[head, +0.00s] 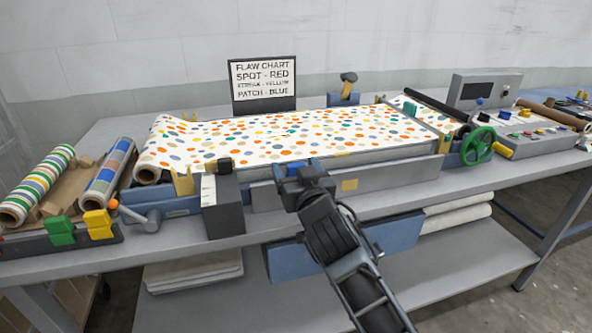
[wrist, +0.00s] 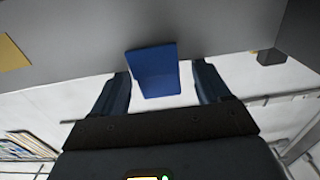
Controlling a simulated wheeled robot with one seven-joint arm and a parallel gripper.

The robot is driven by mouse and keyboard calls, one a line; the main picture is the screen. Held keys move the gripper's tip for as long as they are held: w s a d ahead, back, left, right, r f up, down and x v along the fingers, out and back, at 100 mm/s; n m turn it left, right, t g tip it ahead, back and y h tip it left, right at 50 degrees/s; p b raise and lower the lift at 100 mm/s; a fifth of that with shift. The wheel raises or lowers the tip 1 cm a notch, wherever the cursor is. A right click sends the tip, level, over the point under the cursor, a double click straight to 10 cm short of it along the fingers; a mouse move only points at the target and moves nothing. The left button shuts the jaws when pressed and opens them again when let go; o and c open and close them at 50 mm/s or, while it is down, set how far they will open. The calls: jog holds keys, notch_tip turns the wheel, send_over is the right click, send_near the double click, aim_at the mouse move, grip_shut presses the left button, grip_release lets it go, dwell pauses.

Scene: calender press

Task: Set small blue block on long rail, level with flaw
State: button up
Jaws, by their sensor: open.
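The small blue block (wrist: 155,70) is between the two fingers of my gripper (wrist: 162,88) in the wrist view, with a gap on each side. My gripper is open. The block's far end meets the edge of the grey long rail (wrist: 90,40); I cannot tell how fully it rests there. In the head view, my gripper (head: 297,169) is at the front of the long rail (head: 400,177), with a bit of the bright blue block (head: 295,166) showing. The dotted sheet (head: 200,143) lies behind the rail. I cannot pick out the flaw for certain.
The flaw chart (head: 263,80) reads spot red, streak yellow, patch blue. A dark box (head: 223,205) stands left of my gripper. A yellow square (head: 349,185) is on the rail's front. Green (head: 60,232) and yellow (head: 98,223) blocks stand in a holder at the left. A green handwheel (head: 477,146) is at the right.

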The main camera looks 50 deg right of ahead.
jog(key=b+v, duration=0.2)
jog(key=v, duration=0.5)
jog(key=shift+s+a, duration=0.25)
jog(key=shift+s, duration=0.1)
dwell(0.4)
jog(key=s+a+f+n+y, duration=0.55)
jog(key=s+a+f, duration=0.45)
jog(key=s+a, duration=0.2)
jog(key=s+a+r+y, duration=0.1)
jog(key=s+a+y, duration=0.1)
jog(key=s, duration=0.7)
jog(key=s+a+r+n+y, duration=0.1)
jog(key=s+a, duration=0.3)
jog(key=s, duration=0.5)
jog(key=shift+s+a+y, duration=0.2)
jog(key=shift+s+y, duration=0.15)
jog(key=shift+y, duration=0.4)
